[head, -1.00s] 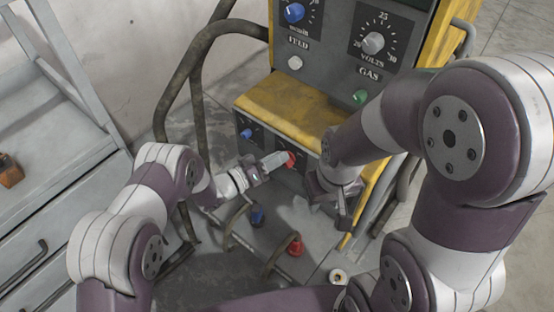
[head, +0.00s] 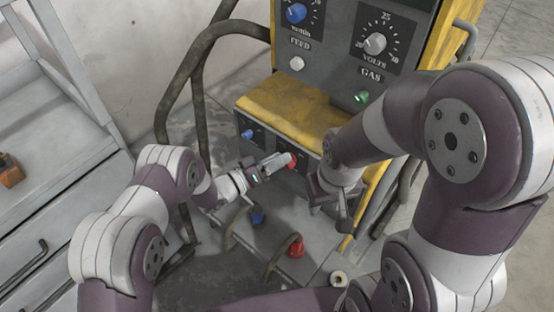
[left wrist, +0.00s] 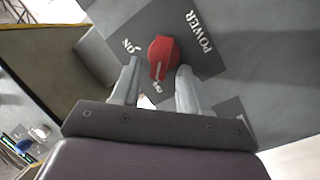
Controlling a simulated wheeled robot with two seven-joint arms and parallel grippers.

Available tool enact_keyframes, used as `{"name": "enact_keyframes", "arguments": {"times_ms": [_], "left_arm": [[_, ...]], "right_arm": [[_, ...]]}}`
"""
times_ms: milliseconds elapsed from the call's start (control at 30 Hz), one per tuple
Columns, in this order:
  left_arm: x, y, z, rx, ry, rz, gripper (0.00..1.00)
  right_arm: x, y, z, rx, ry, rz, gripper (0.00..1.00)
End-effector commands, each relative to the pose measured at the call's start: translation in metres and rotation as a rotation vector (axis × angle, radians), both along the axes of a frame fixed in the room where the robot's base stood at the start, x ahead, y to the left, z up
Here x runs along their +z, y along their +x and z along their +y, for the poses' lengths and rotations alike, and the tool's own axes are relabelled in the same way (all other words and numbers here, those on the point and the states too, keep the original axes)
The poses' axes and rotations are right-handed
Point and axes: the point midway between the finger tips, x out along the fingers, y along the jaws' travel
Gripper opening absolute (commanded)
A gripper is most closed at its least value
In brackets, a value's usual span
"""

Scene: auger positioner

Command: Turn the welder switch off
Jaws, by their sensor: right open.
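The red welder power knob (left wrist: 163,52) sits on a dark plate marked POWER in the left wrist view. An ON mark is at its upper left, and a partly hidden mark is below it. Its white line points down toward that lower mark. In the head view the knob (head: 291,160) is on the welder's lower front panel. My left gripper (left wrist: 158,72) is open, with its fingers on either side of the knob's lower part. The right finger looks close to the knob; contact is unclear. In the head view my left gripper (head: 279,162) is at the knob. My right gripper (head: 335,203) is open and empty.
The welder's yellow ledge (head: 290,108) is just above the knob. A blue knob (head: 247,134) is left of it. A grey cart (head: 60,170) stands at the left.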

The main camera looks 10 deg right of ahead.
Motion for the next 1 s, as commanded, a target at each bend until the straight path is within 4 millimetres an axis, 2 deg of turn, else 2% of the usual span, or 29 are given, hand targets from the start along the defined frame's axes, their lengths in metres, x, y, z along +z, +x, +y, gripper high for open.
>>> {"name": "enact_keyframes", "arguments": {"times_ms": [167,400,600,733,1000], "left_arm": [[0.002,-0.003,0.011,0.002,0.0,-0.001,0.44],[0.002,-0.027,0.07,0.006,0.0,0.003,0.44],[0.001,-0.042,0.108,0.003,0.0,0.001,0.44],[0.001,-0.047,0.117,0.001,0.0,0.0,0.44],[0.0,-0.048,0.118,0.0,0.0,0.0,0.44]], "right_arm": [[0.004,0.0,0.0,0.0,0.0,0.0,0.43],[0.015,0.0,0.0,0.0,0.0,0.0,0.43],[0.019,0.0,0.0,0.0,0.0,0.0,0.43],[0.02,0.0,0.0,0.0,0.0,0.0,0.43],[0.019,0.0,0.0,0.0,0.0,0.0,0.43]]}}
